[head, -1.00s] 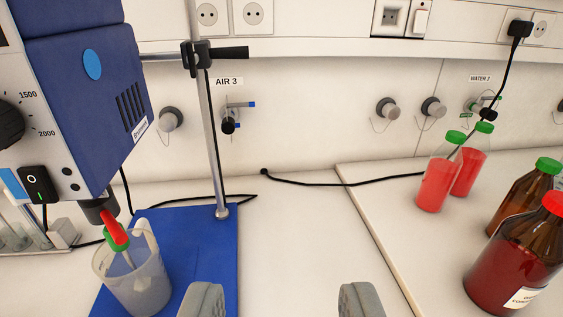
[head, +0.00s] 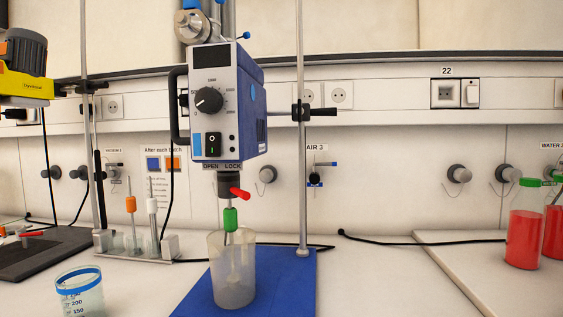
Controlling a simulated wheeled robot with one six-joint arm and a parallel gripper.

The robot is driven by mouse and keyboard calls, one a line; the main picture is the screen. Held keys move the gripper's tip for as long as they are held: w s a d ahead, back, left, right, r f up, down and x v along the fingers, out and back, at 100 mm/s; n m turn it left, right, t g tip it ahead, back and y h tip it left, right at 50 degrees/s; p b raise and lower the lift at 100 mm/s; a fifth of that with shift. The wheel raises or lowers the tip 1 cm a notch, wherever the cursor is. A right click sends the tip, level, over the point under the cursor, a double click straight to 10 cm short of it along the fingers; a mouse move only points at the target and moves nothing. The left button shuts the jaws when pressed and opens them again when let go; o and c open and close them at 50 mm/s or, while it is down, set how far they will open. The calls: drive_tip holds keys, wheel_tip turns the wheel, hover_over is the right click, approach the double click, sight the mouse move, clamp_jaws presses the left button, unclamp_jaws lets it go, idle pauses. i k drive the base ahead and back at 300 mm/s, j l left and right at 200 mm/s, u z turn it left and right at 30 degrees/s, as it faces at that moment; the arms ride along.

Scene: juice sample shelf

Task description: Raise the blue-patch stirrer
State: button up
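The blue-patch stirrer (head: 215,105) is a blue and grey motor unit with a dial and a switch on its front. It is mounted by an upright metal rod (head: 301,150). The beaker stands on the blue base plate (head: 290,285). A black-handled clamp (head: 301,112) sits on the rod. My gripper is out of view.
A rack (head: 170,246) with orange-collared and white-collared stirrers stands left of the base. A blue-rimmed beaker (head: 80,295) is at front left. A yellow-cased stirrer (head: 28,88) is at far left. Red bottles (head: 525,238) stand on the right, with bare bench before them.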

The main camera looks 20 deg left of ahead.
sight(226, 68)
drive_tip(key=k+j, duration=0.1)
drive_tip(key=j, duration=0.8)
drive_tip(key=k+j, duration=0.1)
drive_tip(key=j, duration=0.75)
